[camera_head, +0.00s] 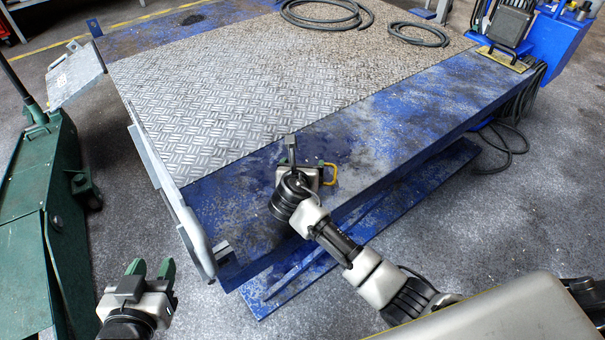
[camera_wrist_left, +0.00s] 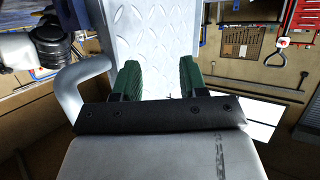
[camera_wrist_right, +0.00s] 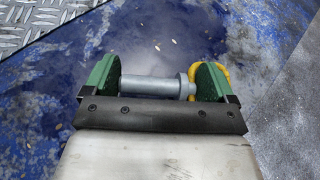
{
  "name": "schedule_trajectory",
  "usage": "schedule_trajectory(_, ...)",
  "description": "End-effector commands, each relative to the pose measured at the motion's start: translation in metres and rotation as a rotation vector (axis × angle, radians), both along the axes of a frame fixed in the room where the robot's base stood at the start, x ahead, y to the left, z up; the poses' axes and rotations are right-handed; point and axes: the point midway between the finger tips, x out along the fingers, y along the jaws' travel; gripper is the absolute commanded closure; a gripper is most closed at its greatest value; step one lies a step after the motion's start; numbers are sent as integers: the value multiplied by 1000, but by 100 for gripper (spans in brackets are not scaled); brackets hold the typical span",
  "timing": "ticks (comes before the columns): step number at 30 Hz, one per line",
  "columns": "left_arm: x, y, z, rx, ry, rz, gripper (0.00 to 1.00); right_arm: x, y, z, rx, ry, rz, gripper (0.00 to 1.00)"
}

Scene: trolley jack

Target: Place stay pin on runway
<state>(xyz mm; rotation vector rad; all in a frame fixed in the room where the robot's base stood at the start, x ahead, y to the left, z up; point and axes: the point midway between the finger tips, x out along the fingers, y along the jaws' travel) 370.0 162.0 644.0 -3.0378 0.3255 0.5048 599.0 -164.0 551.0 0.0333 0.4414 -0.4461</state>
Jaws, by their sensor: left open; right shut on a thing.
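The stay pin is a grey metal pin (camera_wrist_right: 150,88) with a yellow ring handle (camera_head: 329,173) at one end. My right gripper (camera_head: 304,166) is shut on it, and in the right wrist view the pin spans between the two green fingers. The gripper is over the blue near part of the runway (camera_head: 400,115). Whether the pin touches the surface cannot be told. My left gripper (camera_head: 151,268) is open and empty, off the runway's near left corner above the floor.
A green trolley jack (camera_head: 30,210) stands at the left. Black hoses (camera_head: 420,34) lie on the tread plate at the back. A grey hinged flap (camera_head: 175,200) edges the runway's left end. A blue unit (camera_head: 555,45) stands at the far right. The runway's blue strip is mostly clear.

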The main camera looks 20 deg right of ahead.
Motion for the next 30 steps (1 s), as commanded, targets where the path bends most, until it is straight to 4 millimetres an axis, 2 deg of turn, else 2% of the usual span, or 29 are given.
schedule_trajectory(3, 8, -5, 13, -32, -129, -9, 57, 0, 0, -12, 0, -1, 1, 48)
schedule_trajectory(8, 11, -8, 27, -57, -229, -15, 57, 0, 0, -17, 0, -2, 1, 48)
schedule_trajectory(20, 11, -9, 29, -58, -234, -16, 57, 0, 0, -19, -1, -2, 0, 48)
schedule_trajectory(21, 11, -9, 29, -57, -232, -15, 57, 0, 0, -20, 0, 0, 0, 7)
schedule_trajectory(23, 11, -9, 29, -57, -233, -15, 57, 0, 0, -20, 0, 0, 0, 0)
schedule_trajectory(30, 11, -8, 28, -57, -233, -15, 57, 0, 0, -19, 1, -1, 1, 0)
